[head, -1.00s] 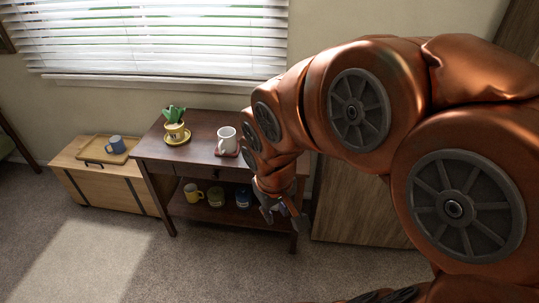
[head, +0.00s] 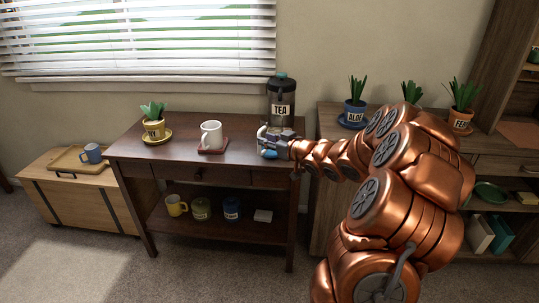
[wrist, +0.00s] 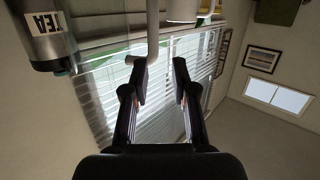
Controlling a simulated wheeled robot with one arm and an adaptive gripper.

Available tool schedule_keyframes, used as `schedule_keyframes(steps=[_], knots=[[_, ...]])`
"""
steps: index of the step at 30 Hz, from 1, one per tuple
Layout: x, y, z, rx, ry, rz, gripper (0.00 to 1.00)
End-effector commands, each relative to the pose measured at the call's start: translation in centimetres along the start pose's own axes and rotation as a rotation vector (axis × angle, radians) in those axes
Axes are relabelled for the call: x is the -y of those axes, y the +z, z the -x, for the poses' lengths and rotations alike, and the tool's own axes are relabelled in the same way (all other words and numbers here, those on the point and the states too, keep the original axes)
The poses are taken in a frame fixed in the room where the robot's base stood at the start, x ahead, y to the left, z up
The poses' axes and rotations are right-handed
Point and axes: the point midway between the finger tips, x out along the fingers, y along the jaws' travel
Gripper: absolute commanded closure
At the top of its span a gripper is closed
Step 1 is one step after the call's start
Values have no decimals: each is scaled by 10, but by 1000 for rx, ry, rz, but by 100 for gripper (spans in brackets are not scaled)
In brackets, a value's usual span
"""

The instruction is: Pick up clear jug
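The clear jug (head: 281,88) is a tall, dark see-through jug with a teal-topped lid and a white TEA label. It stands upright at the right end of the dark wooden table (head: 180,150). My gripper (head: 264,143) is just in front of its base, toward the left, and hides its lower part in the head view. In the wrist view my gripper (wrist: 160,82) is open with nothing between its fingers. The jug (wrist: 42,35) appears upside down at the upper left there, off to the side of the fingers.
A white mug (head: 211,134) on a red coaster (head: 213,147) stands left of my gripper. A yellow potted plant (head: 154,128) is farther left. The aloe pot (head: 354,112) stands on the cabinet to the right. Several mugs and jars are on the lower shelf.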

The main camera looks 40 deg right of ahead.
Motion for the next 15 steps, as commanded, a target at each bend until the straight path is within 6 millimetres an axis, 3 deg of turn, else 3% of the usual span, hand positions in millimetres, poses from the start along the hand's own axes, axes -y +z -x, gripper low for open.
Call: schedule_keyframes(steps=[1,3,9,15], knots=[[-6,19,2,-38,-15,-13,73],[-10,26,6,-90,-44,-23,73],[-13,32,16,-175,-94,-37,73],[-11,29,9,-186,-102,-37,73]])
